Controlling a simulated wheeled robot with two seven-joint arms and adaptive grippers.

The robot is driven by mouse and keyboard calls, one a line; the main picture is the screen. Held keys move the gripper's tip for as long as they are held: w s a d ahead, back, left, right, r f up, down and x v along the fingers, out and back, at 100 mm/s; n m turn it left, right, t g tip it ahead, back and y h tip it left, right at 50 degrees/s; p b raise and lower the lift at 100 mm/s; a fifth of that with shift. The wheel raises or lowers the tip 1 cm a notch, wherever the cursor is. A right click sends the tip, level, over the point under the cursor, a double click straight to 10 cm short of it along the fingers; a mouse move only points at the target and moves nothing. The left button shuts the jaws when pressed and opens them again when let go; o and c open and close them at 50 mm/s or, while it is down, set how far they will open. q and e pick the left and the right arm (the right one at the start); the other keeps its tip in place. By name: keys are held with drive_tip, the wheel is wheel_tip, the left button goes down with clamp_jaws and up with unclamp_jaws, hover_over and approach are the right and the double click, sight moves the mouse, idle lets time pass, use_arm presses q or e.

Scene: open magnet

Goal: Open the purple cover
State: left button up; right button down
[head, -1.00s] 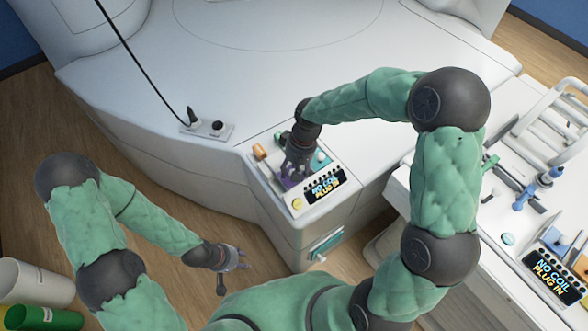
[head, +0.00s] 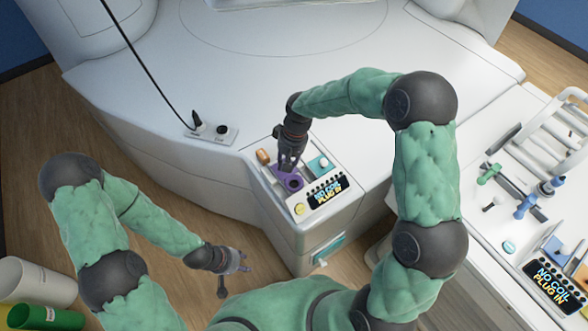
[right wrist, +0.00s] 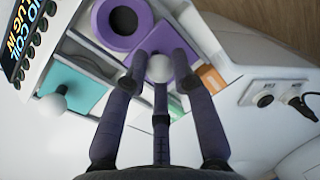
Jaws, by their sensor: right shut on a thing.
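The purple cover (right wrist: 174,52) is a flat plate with a white ball knob (right wrist: 160,68), seen in the right wrist view. My right gripper (right wrist: 160,60) is shut on that knob from above. Beside the cover, a purple socket with a round dark hole (right wrist: 121,22) is uncovered. In the head view the socket (head: 293,183) shows just in front of my right gripper (head: 287,167), on the console's small panel. The gripper partly hides the cover. My left gripper (head: 236,262) is empty, with fingers apart, low at the left of the console.
A teal cover with a white knob (right wrist: 77,84) and an orange block (right wrist: 212,79) flank the purple parts. A "NO COIL PLUG IN" display (head: 328,194) and a yellow button (head: 300,209) sit at the panel's front. A white cart (head: 480,240) with tools stands right.

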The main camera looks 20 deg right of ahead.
drive_tip(key=shift+w+a, duration=0.15)
drive_tip(key=shift+w, duration=0.5)
drive_tip(key=c, duration=1)
unclamp_jaws()
drive_tip(key=shift+r, duration=0.1)
drive_tip(key=r, duration=0.4)
drive_tip(key=d+r, duration=0.1)
drive_tip(key=r, duration=0.2)
drive_tip(key=d+r, duration=0.1)
drive_tip(key=r, duration=0.3)
drive_tip(key=shift+w+d+r, duration=0.1)
drive_tip(key=shift+d+r, duration=0.05)
drive_tip(key=shift+r, duration=0.15)
drive_tip(key=shift+f, duration=0.1)
